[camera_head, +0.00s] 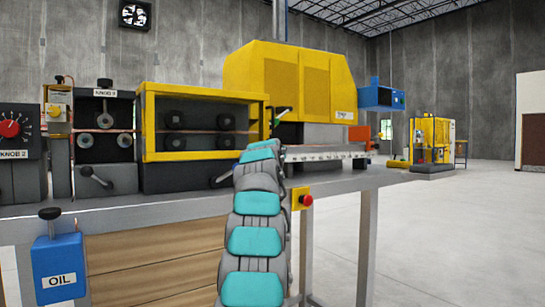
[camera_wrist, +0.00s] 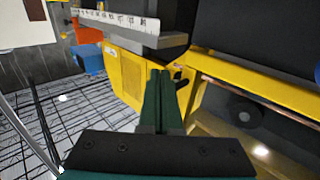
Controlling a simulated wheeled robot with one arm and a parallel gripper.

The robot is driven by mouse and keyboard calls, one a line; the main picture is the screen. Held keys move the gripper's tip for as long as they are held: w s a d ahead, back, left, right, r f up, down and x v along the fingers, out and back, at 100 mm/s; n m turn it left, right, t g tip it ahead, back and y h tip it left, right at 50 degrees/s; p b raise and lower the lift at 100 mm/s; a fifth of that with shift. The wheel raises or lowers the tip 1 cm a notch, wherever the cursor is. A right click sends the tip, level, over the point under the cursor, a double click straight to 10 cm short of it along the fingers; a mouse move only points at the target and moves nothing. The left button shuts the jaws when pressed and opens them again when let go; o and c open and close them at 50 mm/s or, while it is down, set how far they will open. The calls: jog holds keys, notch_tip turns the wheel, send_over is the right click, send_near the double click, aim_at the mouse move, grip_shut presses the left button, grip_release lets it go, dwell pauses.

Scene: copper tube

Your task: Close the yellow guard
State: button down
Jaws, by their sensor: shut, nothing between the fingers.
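A large yellow housing (camera_head: 300,83) with panelled sides stands over the machine in the middle of the head view. To its left is a yellow frame (camera_head: 205,88) with an open-looking window, rollers showing behind it. I cannot tell for sure which is the guard. A black handle (camera_wrist: 180,78) shows at the housing's lower edge. My gripper (camera_wrist: 160,72) is shut and empty, its dark green fingers together close to the handle and in front of the yellow panel. I cannot tell whether they touch. In the head view my gripper (camera_head: 274,118) is small, partly hidden by my arm.
The machine stands on a grey bench (camera_head: 120,215). A white ruler strip (camera_head: 325,155), a blue box (camera_head: 381,98) and an orange part (camera_head: 360,134) lie to the right. A red button (camera_head: 306,200) is on the bench front, a blue oil can (camera_head: 58,268) at left.

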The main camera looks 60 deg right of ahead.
jog(key=s+a+b, duration=0.2)
jog(key=s+a, duration=0.2)
jog(key=s, duration=0.4)
jog(key=shift+a, duration=0.25)
jog(key=shift+f, duration=0.1)
